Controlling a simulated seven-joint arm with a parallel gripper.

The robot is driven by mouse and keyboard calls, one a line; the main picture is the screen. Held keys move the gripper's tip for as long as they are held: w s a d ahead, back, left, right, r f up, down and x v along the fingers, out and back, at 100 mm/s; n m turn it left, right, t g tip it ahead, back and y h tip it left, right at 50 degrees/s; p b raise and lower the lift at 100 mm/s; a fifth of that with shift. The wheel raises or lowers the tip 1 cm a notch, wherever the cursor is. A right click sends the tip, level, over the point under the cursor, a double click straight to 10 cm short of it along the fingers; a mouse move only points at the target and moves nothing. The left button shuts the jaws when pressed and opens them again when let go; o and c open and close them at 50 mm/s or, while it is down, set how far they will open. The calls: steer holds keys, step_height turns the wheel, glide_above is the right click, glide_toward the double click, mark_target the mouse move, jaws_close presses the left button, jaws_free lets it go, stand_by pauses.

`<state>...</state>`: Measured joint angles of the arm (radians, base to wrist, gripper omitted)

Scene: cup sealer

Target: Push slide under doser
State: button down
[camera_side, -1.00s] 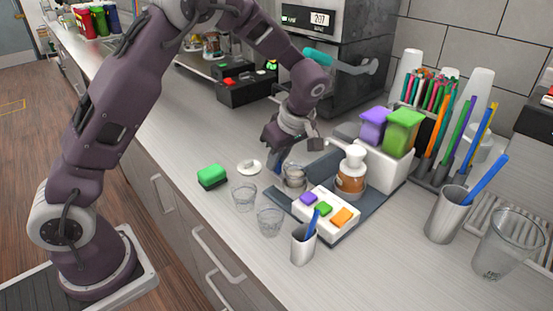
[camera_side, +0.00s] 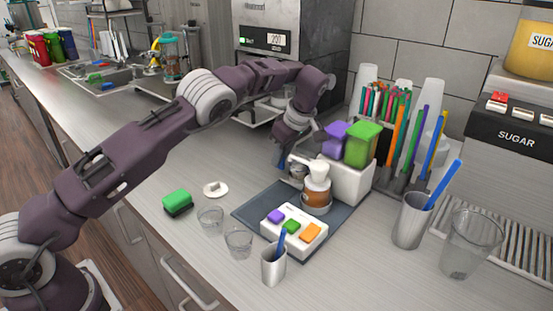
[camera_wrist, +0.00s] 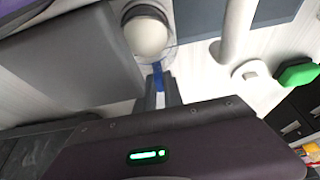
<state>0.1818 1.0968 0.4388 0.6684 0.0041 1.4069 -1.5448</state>
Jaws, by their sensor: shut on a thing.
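The doser is probably the white machine (camera_side: 358,182) with purple and green blocks on top, on a dark mat (camera_side: 250,213). A small clear cup (camera_side: 298,169) sits close against its left side, partly hidden by my arm; the slide under it is not clearly visible. My gripper (camera_side: 283,157) is low beside this cup, shut on a small blue piece, probably the slide's handle. In the wrist view the blue piece (camera_wrist: 158,76) lies at my fingertips, directly beside a clear round cup rim with a pale dome (camera_wrist: 148,36) over it.
Two clear cups (camera_side: 238,241), a green sponge (camera_side: 177,201) and a metal cup (camera_side: 273,265) stand nearer. Open counter lies to the left.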

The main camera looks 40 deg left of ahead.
steer(key=shift+a, duration=0.1)
steer(key=c, duration=1.5)
jaws_free()
steer(key=shift+o, duration=0.2)
steer(key=s, duration=1.3)
steer(key=shift+r, duration=0.1)
steer(key=s+v, duration=0.1)
steer(key=v, duration=0.7)
steer(key=s+r+m+t+h, duration=0.2)
steer(key=s+r+m+h, duration=0.1)
steer(key=s+r+m, duration=0.5)
steer(key=shift+s+d, duration=0.45)
steer(key=shift+s, duration=1.35)
steer(key=shift+r, duration=0.1)
